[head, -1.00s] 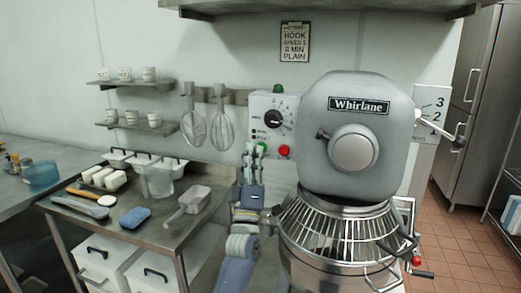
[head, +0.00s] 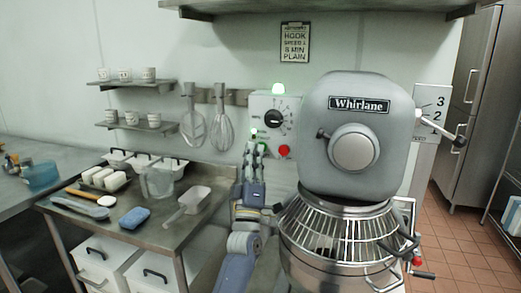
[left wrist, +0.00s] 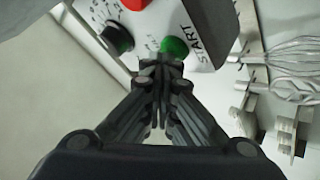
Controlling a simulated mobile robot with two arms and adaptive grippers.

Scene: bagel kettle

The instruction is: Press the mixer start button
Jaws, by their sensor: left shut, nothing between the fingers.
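The mixer (head: 356,135), grey and marked "Whirlane", stands at centre right with a wire guard over its bowl. In the left wrist view, the green start button (left wrist: 175,46), beside the word START, is just beyond the closed fingertips (left wrist: 160,65). Contact is hard to tell. My right gripper is out of view.
Two whisks (head: 223,122) hang on the wall left of the box. A steel table (head: 165,235) at left holds trays, a jug, a scoop (head: 187,204) and a blue sponge (head: 134,217). The red button (head: 284,151) is close to the right of the gripper.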

